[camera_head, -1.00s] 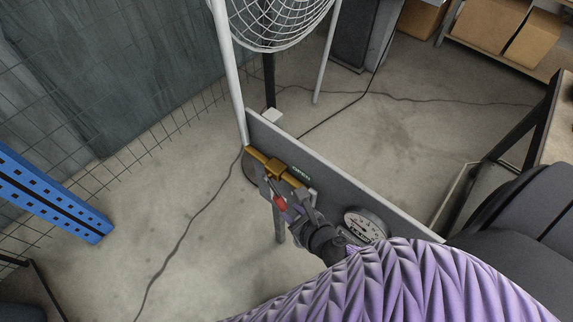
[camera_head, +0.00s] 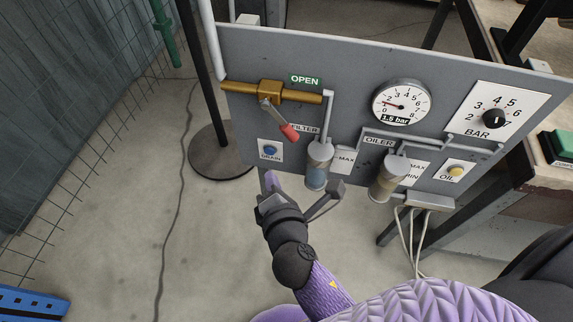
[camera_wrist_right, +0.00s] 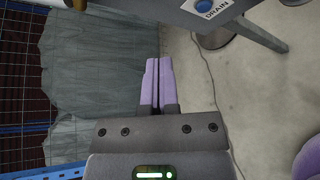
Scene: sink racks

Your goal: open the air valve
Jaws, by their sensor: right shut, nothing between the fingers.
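The air valve (camera_head: 270,92) is a brass body on a pipe at the upper left of the grey panel (camera_head: 330,62) in the head view. Its grey lever with a red grip (camera_head: 289,132) slants down and to the right. A green OPEN label (camera_head: 304,80) sits above the pipe. My right gripper (camera_head: 270,178) is below the lever, near the panel's lower left edge, apart from the red grip. Its purple fingers (camera_wrist_right: 154,65) are shut and empty in the right wrist view. My left gripper is not in view.
The panel also carries a pressure gauge (camera_head: 402,102) reading about 1.5 bar, a BAR knob (camera_head: 494,118), a blue DRAIN button (camera_head: 269,150), a filter bowl (camera_head: 317,167) and an oiler bowl (camera_head: 388,180). A workbench stands at the right.

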